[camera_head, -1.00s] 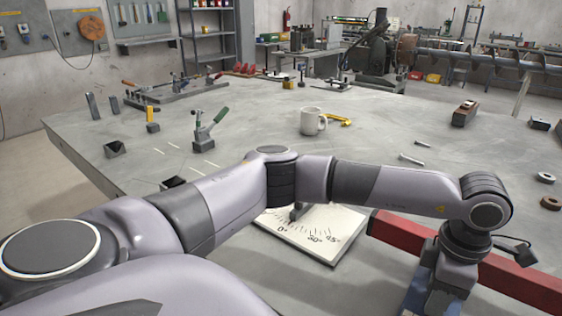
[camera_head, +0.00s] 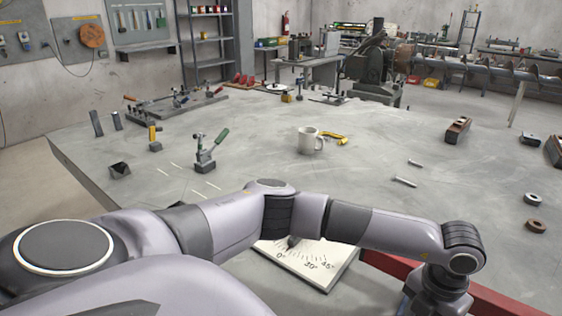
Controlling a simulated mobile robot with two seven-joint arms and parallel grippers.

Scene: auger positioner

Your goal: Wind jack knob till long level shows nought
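My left arm (camera_head: 372,228) reaches in from the left across the lower part of the head view. Its wrist (camera_head: 438,287) points down at the lower right, and its fingers are cut off by the bottom edge. A long red bar (camera_head: 508,305) runs behind and beside this wrist and is partly hidden; I cannot tell whether it is the level, and no reading shows. No jack knob can be made out. My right gripper is not in view.
A green-handled clamp (camera_head: 207,155) stands to the left. Bolts (camera_head: 405,181), dark rings (camera_head: 533,198) and a wood-and-metal block (camera_head: 458,130) lie to the right. The middle is mostly clear.

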